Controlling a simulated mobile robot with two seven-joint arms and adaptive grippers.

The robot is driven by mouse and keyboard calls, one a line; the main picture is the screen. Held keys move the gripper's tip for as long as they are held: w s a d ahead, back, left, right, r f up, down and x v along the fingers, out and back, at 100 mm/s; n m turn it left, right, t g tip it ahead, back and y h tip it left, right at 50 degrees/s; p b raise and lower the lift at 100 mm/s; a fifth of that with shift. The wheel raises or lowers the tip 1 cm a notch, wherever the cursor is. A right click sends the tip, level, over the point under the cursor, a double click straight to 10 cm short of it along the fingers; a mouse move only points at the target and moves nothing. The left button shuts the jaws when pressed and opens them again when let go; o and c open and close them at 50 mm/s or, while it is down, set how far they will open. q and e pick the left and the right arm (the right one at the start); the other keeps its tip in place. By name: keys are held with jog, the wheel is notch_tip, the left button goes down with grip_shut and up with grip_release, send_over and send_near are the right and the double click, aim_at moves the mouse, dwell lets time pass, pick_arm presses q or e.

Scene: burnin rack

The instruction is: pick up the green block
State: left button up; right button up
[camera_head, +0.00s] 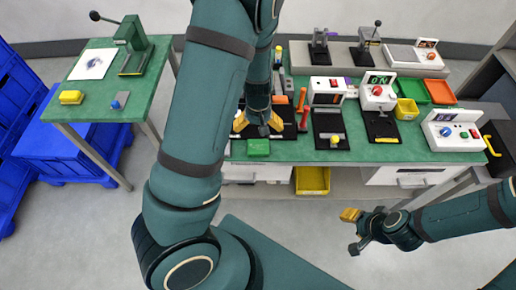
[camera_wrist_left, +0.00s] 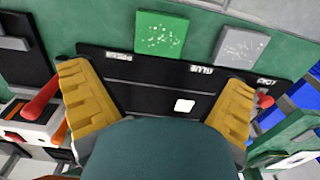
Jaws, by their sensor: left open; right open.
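A green block (camera_head: 258,147) lies near the front edge of the green workbench, just in front of my left gripper (camera_head: 257,124). In the left wrist view, a speckled green square (camera_wrist_left: 161,33), seemingly the same block, lies beyond a black labelled panel. My left gripper (camera_wrist_left: 155,78) has its yellow fingers spread wide over that panel, with nothing between them. The green square is apart from the fingers. My right gripper (camera_head: 353,232) is open and empty in front of the bench, over the floor.
A speckled grey square (camera_wrist_left: 241,47) lies beside the green one. Red-handled tools (camera_head: 303,108), a small meter station (camera_head: 326,92) and a white control box (camera_head: 450,131) stand to the right. A yellow bin (camera_head: 312,181) sits below the bench edge. A side table (camera_head: 108,95) stands at left.

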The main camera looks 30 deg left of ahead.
pick_arm(q)
jog(key=b, duration=0.1)
send_over(258, 146)
notch_tip(258, 146, down, 5)
jog(key=shift+r, duration=0.1)
jog(key=shift+f+b, duration=0.75)
jog(key=shift+f, duration=2.25)
jog(key=c, duration=1)
